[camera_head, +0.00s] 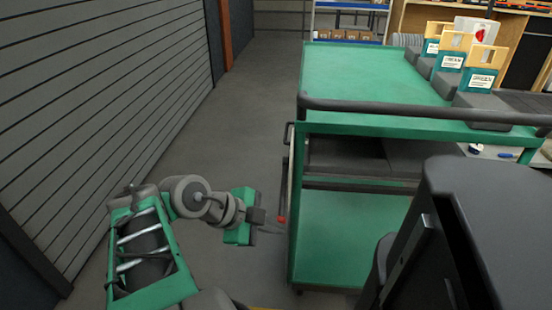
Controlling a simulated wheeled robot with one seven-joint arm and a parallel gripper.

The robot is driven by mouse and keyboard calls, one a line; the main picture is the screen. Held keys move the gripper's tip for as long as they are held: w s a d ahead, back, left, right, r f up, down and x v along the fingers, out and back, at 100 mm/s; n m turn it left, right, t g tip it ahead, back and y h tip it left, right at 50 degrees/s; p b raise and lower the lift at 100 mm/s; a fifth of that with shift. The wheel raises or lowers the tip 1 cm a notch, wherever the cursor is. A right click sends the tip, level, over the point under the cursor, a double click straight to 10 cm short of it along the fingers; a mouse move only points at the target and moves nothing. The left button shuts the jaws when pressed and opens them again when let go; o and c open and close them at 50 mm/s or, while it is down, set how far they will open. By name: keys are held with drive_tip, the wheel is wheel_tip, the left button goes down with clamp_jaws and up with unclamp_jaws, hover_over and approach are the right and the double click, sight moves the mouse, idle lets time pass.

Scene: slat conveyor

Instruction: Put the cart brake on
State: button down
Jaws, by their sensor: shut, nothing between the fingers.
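A green cart (374,73) with a dark handle bar (410,111) stands right of the middle. A thin dark bar runs down its left side. A small red tip (281,219) shows low on that side and looks like the end of the brake lever, though it is too small to be sure. My gripper (273,227) is shut and empty, beside the cart's left edge and close to the red tip. I cannot tell whether its fingers touch the tip. The wheels are mostly hidden.
Teal boxes with labels (480,80) stand on grey blocks at the cart's top right. A grey slatted wall (90,110) runs along the left. The floor (240,110) between wall and cart is clear. A shelf rack (348,40) stands at the back.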

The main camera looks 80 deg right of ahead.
drive_tip(key=shift+d+f, duration=0.1)
drive_tip(key=shift+f, duration=0.15)
idle(0.3)
drive_tip(key=w+a+r+p, duration=0.4)
drive_tip(key=a+r+p, duration=0.2)
drive_tip(key=a+p, duration=0.2)
drive_tip(key=shift+w+a+r+p, duration=0.2)
drive_tip(key=shift+a+r+p, duration=0.15)
drive_tip(key=shift+a, duration=0.85)
